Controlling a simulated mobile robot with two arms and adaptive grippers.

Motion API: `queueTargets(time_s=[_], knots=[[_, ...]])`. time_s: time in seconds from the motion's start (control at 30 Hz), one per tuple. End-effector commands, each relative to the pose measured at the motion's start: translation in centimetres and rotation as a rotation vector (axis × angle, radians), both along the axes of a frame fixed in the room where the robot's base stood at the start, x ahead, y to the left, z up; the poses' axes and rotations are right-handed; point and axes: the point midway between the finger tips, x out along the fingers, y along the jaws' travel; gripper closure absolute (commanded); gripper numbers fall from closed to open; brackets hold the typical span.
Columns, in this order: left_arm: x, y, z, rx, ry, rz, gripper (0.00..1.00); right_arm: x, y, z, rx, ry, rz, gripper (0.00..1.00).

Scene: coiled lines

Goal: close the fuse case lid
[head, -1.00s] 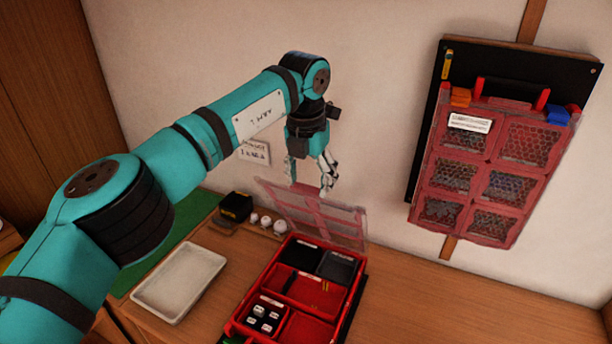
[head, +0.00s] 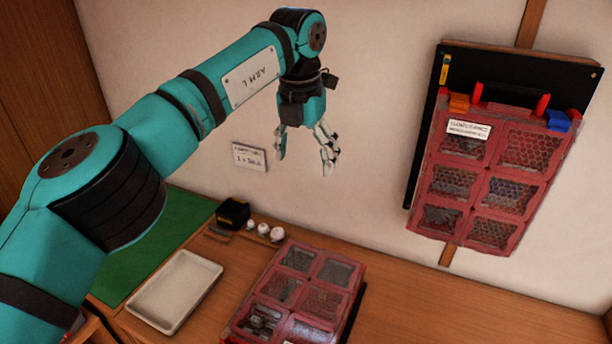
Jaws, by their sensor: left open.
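The red fuse case (head: 262,277) lies on the wooden bench at the bottom centre. Its lid (head: 306,285), a red frame with clear panes, lies down over the case, and the contents show dimly through it. The front end is cut off by the picture's edge, so I cannot tell whether a latch is fastened. My left gripper (head: 304,160) hangs above and behind the case, fingers pointing down, open and empty, clear of the lid. My right gripper is not in view.
A white tray (head: 176,292) stands left of the case by a green mat (head: 150,247). A black box (head: 233,213) and small white round items (head: 264,230) sit behind. A similar red case (head: 490,180) hangs on the wall board. The bench right of the case is clear.

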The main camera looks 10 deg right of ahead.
Motion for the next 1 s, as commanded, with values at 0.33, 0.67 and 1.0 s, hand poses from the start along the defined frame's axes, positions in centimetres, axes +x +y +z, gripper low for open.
queueTargets(time_s=[0.33, 0.67, 1.0], knots=[[-0.5, 0.2, 4.1, 0.000, 0.000, -0.001, 0.19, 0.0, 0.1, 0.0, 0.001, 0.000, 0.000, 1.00], [-0.5, 0.1, 4.1, -0.003, 0.002, -0.003, 0.19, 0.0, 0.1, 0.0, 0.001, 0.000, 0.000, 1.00], [-5.1, -12.3, -3.7, -0.580, 0.176, -0.197, 0.19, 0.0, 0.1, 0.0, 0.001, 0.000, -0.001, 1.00]])
